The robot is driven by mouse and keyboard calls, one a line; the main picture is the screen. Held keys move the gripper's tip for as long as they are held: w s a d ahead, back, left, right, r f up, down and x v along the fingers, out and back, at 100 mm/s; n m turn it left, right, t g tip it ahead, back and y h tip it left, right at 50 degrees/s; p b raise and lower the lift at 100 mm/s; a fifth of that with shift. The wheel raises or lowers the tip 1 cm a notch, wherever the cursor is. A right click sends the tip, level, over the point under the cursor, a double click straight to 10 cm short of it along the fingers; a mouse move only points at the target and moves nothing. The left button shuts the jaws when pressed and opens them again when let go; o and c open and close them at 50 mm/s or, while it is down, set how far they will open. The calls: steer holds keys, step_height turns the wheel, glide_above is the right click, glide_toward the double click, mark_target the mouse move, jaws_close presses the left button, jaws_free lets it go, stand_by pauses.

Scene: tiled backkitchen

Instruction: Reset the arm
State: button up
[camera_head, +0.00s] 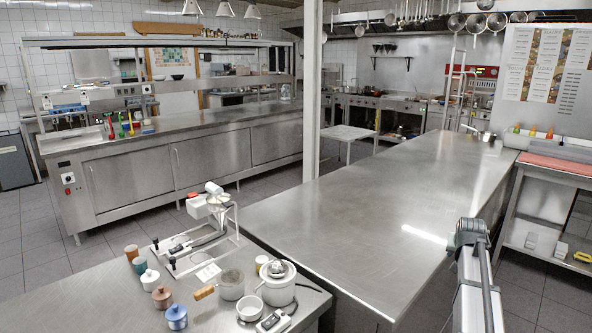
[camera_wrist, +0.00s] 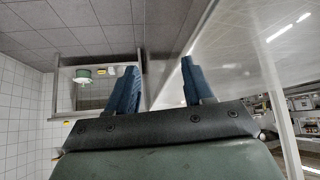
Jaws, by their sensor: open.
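My gripper shows in the wrist view (camera_wrist: 159,80), its two blue fingers spread well apart with nothing between them. It is open and empty. In the head view my grey and white arm (camera_head: 478,285) rises at the lower right, beside the right edge of the long steel table (camera_head: 370,205). The fingers cannot be made out in the head view.
A steel counter (camera_head: 100,305) at the lower left holds several jars (camera_head: 177,316), a white pot (camera_head: 277,285) and a white stand-like device (camera_head: 215,205). The long table is mostly clear, with a small pan (camera_head: 487,136) at its far end. A white post (camera_head: 311,90) stands beyond the table's left edge.

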steer(key=s+a+f+g+y, duration=0.15)
steer(key=s+a+f, duration=0.4)
steer(key=f, duration=0.75)
steer(key=s+a+f+m+g, duration=0.1)
steer(key=s+a+f+g, duration=0.2)
steer(key=s+f, duration=0.7)
steer(key=s+a+f+g+y, duration=0.15)
steer(key=s+a+f, duration=0.25)
steer(key=f, duration=1.1)
steer(key=s+a+f+n+g, duration=0.2)
steer(key=s+a+f, duration=0.2)
steer(key=s+a, duration=0.3)
steer(key=s+a+f+n+g, duration=0.2)
steer(key=s+a+f, duration=0.3)
steer(key=s, duration=1.1)
steer(key=s+a+f+n+g, duration=0.3)
steer(key=s+a+f, duration=0.1)
steer(key=s+a, duration=0.7)
steer(key=shift+s+a+f+y, duration=0.25)
steer(key=shift+s+y, duration=0.15)
steer(key=shift+s, duration=0.15)
